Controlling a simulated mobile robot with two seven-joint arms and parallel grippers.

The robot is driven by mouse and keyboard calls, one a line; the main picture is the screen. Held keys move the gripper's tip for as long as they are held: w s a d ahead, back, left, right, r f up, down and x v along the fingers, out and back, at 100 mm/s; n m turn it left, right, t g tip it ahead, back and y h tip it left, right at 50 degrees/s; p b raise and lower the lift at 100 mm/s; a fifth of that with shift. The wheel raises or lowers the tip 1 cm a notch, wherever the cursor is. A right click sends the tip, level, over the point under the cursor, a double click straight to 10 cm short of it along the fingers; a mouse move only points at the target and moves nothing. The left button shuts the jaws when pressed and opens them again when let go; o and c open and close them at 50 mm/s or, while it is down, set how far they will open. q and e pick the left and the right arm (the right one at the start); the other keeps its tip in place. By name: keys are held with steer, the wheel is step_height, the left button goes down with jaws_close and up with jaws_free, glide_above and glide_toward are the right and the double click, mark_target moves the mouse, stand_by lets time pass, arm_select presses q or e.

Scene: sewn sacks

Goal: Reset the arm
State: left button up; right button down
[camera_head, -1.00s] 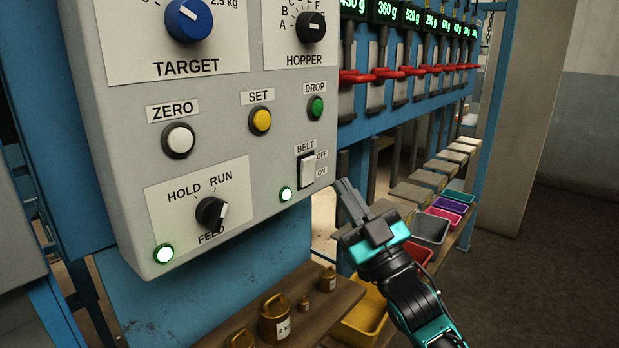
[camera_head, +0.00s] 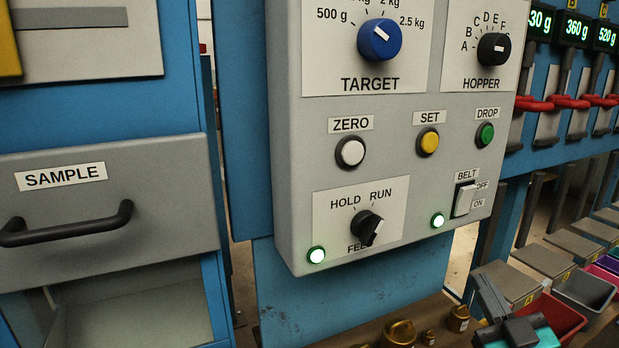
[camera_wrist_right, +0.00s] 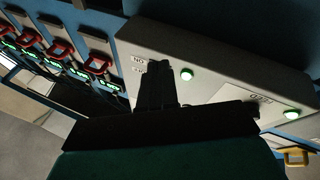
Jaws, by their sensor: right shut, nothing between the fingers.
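My right gripper (camera_head: 487,297) is at the bottom right of the head view, below the control panel (camera_head: 400,170) and apart from it. Its dark fingers are together with nothing between them. In the right wrist view the closed fingers (camera_wrist_right: 157,85) stand out against the grey panel and its lit green lamp (camera_wrist_right: 187,74). The lower part of the right arm is cut off by the head view's bottom edge. My left gripper is not in view.
The panel carries a belt switch (camera_head: 465,199), a feed knob (camera_head: 367,228) and several buttons. Brass weights (camera_head: 399,333) stand on a shelf below. A red bin (camera_head: 553,316) is close beside the gripper. A sample drawer (camera_head: 100,215) is at left.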

steer(key=s+a+f+g, duration=0.3)
steer(key=s+f, duration=0.2)
steer(key=f, duration=0.4)
steer(key=s+a+f+m+g, duration=0.1)
steer(key=s+a+f+g, duration=0.3)
steer(key=f, duration=0.6)
steer(key=s+a+f+g, duration=0.3)
steer(key=s+f, duration=0.3)
steer(key=f, duration=0.3)
steer(key=shift+s+a+f+m+g, duration=0.3)
steer(key=shift+s+a+f+g, duration=0.1)
steer(key=shift+g, duration=0.2)
